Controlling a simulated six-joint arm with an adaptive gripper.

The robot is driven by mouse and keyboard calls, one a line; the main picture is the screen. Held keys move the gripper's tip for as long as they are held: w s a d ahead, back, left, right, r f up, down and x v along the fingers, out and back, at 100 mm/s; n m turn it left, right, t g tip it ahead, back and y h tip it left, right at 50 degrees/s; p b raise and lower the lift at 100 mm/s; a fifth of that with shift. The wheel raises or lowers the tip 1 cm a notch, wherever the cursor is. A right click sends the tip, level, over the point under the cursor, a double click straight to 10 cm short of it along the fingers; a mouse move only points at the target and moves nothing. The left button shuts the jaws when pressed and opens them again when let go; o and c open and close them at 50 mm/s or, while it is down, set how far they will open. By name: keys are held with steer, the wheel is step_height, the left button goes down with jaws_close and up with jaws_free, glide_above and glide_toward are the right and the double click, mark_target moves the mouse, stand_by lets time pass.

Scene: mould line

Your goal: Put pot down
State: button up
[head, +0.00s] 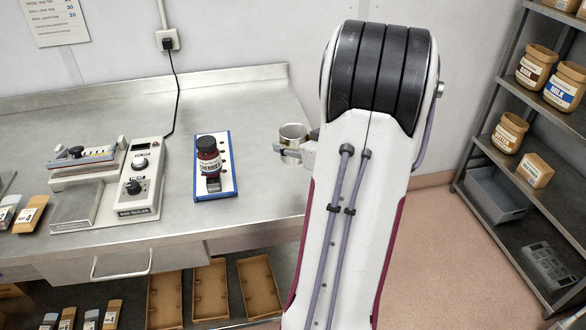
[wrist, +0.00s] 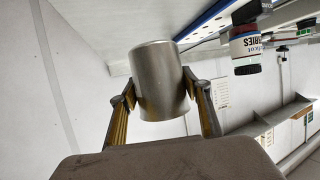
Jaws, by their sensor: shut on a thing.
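The pot (head: 293,138) is a small silvery metal cup. My gripper (head: 290,150) is shut on its sides, over the right part of the steel bench (head: 260,195). The wrist view shows the pot (wrist: 160,85) between both fingertips (wrist: 160,95); this picture looks upside down. From these views I cannot tell whether the pot's base touches the bench top. My arm hides part of the bench's right end.
A bag sealer (head: 141,180) stands further left. Bare bench lies between stand and pot. A shelf rack (head: 510,150) stands at the right.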

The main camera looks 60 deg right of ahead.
steer(key=shift+f, duration=2.05)
steer(key=shift+f, duration=1.9)
steer(key=shift+f, duration=0.1)
steer(key=o, duration=1.2)
steer(key=v, duration=1.2)
